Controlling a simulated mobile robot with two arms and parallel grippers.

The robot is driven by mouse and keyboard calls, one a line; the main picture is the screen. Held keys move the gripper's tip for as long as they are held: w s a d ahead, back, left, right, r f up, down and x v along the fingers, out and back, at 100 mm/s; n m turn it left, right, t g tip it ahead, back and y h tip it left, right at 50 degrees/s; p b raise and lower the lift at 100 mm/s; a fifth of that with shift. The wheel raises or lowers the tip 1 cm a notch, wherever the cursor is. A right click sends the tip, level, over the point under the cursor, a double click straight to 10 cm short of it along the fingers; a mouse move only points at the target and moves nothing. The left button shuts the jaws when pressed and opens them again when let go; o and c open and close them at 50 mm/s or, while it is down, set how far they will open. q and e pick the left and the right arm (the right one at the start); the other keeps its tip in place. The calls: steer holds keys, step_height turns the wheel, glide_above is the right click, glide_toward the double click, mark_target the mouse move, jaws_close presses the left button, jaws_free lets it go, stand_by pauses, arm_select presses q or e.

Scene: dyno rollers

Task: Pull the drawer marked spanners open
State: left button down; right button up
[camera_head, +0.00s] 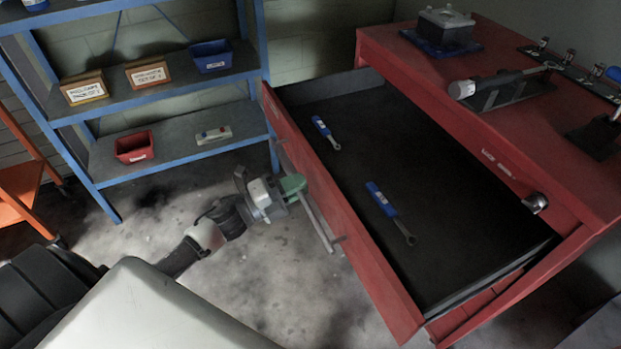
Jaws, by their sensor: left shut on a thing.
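A red drawer (372,258) stands far out of the red cabinet (440,75), its dark inside open to view. Two blue-handled spanners lie in it, one near the back (326,133) and one nearer the middle (385,202). A long bar handle (318,222) runs along the outer face of the drawer front. No marking can be read on the drawer front from here. My right gripper is not in view.
A blue shelf unit (165,88) with small boxes stands at the back left. An orange frame (22,182) is at the left edge. Tools and fittings lie on the cabinet top. Grey floor (270,262) is clear left of the drawer.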

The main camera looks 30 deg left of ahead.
arm_select(q)
steer(key=shift+r+v, duration=0.15)
steer(key=shift+v, duration=0.55)
steer(key=shift+r+v, duration=0.1)
steer(key=shift+v, duration=0.55)
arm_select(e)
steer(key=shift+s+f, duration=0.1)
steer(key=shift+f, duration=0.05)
arm_select(q)
steer(key=c, duration=1.2)
jaws_free()
steer(key=v, duration=1.1)
steer(key=shift+b, duration=0.3)
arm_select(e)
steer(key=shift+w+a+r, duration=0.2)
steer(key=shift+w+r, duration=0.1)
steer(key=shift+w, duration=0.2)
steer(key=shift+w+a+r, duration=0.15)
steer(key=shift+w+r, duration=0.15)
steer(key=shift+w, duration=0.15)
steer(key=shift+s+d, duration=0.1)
